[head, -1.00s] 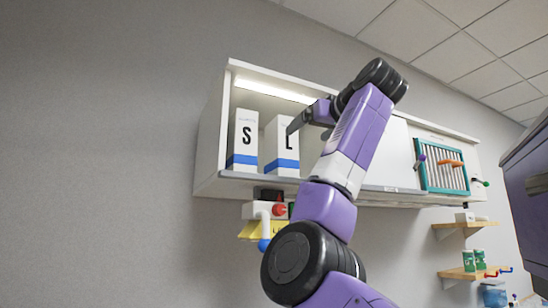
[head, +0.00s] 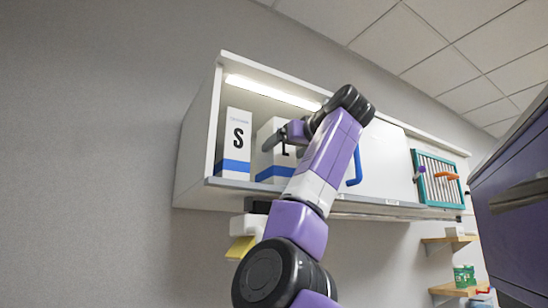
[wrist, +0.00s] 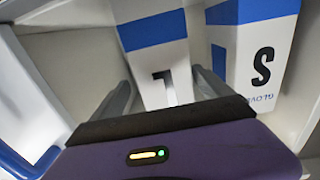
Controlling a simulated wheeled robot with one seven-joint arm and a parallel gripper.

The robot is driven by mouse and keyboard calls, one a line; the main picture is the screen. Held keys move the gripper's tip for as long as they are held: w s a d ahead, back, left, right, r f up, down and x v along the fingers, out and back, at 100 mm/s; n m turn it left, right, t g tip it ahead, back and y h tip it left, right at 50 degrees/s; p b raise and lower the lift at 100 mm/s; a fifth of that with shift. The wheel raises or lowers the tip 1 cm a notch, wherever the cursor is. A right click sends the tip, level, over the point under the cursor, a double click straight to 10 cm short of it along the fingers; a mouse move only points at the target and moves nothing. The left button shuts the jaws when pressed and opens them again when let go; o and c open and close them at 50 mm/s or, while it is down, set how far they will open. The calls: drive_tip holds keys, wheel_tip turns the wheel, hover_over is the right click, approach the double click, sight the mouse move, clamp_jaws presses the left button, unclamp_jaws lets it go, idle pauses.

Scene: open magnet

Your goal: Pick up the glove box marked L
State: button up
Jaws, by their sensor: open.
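The glove box marked L (head: 270,172) is white with a blue band and stands in the open wall cabinet, right of the box marked S (head: 236,148). My gripper (head: 276,142) is in front of the L box and hides part of its face and letter. In the wrist view, which is upside down, the L box (wrist: 153,32) lies ahead between the two spread fingers of my gripper (wrist: 163,82). The fingers are open and hold nothing. I cannot tell whether they touch the box. The S box (wrist: 258,48) is beyond the right finger in that view.
The cabinet (head: 192,150) has a lit ceiling and a front shelf edge. A blue handle (head: 355,168) is right of my arm and shows in the wrist view (wrist: 22,163). A teal-framed rack (head: 437,178) hangs further right. A dark cabinet (head: 520,205) stands at the right edge.

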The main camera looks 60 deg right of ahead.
drive_tip(key=p+x, duration=0.1)
drive_tip(key=x, duration=0.2)
drive_tip(key=p+x, duration=0.1)
drive_tip(key=x, duration=0.1)
drive_tip(key=shift+w+a+r+p, duration=0.3)
drive_tip(key=shift+r, duration=0.05)
drive_tip(key=c, duration=1.8)
drive_tip(key=shift+r, duration=0.1)
drive_tip(key=shift+c, duration=0.4)
